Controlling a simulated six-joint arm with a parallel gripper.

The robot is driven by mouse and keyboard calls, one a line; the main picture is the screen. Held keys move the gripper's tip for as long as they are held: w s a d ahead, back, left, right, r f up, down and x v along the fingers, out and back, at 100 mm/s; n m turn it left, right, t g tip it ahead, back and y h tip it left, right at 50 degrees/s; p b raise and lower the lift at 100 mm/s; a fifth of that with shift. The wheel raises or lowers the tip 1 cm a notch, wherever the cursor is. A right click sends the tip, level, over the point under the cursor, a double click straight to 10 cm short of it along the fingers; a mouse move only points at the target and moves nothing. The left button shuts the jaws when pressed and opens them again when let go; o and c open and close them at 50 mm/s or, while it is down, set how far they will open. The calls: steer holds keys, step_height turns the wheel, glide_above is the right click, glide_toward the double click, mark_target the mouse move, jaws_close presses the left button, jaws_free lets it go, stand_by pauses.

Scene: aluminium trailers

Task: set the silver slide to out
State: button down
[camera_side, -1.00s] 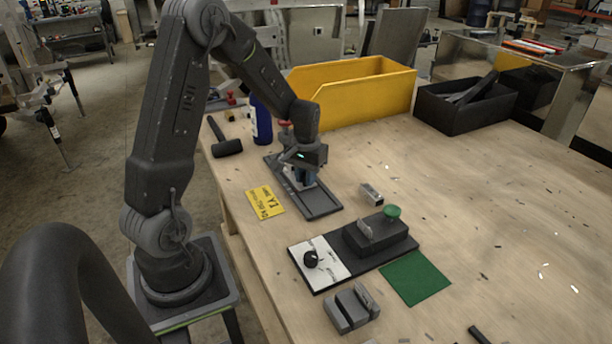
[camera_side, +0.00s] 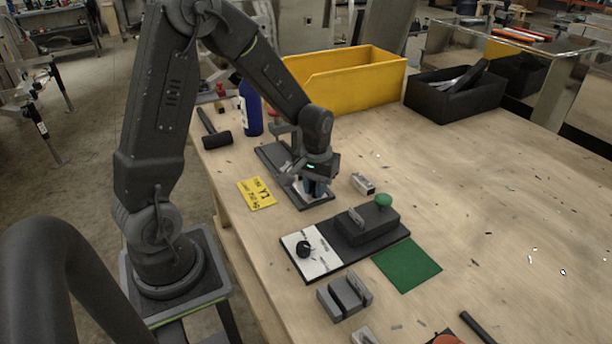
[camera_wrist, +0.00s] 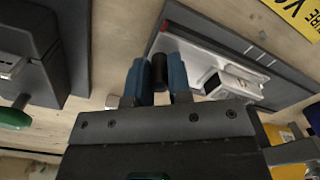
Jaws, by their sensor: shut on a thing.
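The silver slide (camera_wrist: 200,62) lies on a dark base plate (camera_side: 275,159), with a pale metal strip showing in the wrist view. My gripper (camera_side: 315,190) is low over the near end of this plate. In the wrist view its blue fingers (camera_wrist: 159,78) are shut on a black upright knob (camera_wrist: 160,66), which appears to be the slide's handle. The arm and fingers hide much of the slide in the side view, and its markings cannot be read.
A small silver block (camera_side: 363,183) stands close to the right of the plate. A panel with a black dial and green knob (camera_side: 383,201) lies in front.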

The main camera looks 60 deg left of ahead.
steer(key=shift+d, duration=0.3)
steer(key=c, duration=1.1)
jaws_free()
steer(key=shift+o, duration=0.2)
step_height(320, 180, up, 14)
steer(key=s+d+r+m+t, duration=0.2)
steer(key=s+d+m, duration=0.1)
steer(key=s+d, duration=0.2)
steer(key=s+d+r+m+t, duration=0.3)
steer(key=s+d, duration=0.2)
steer(key=s, duration=0.4)
steer(key=shift+s+d+m+t, duration=0.3)
steer(key=shift+s+d+m, duration=0.05)
steer(key=shift+d+m, duration=0.05)
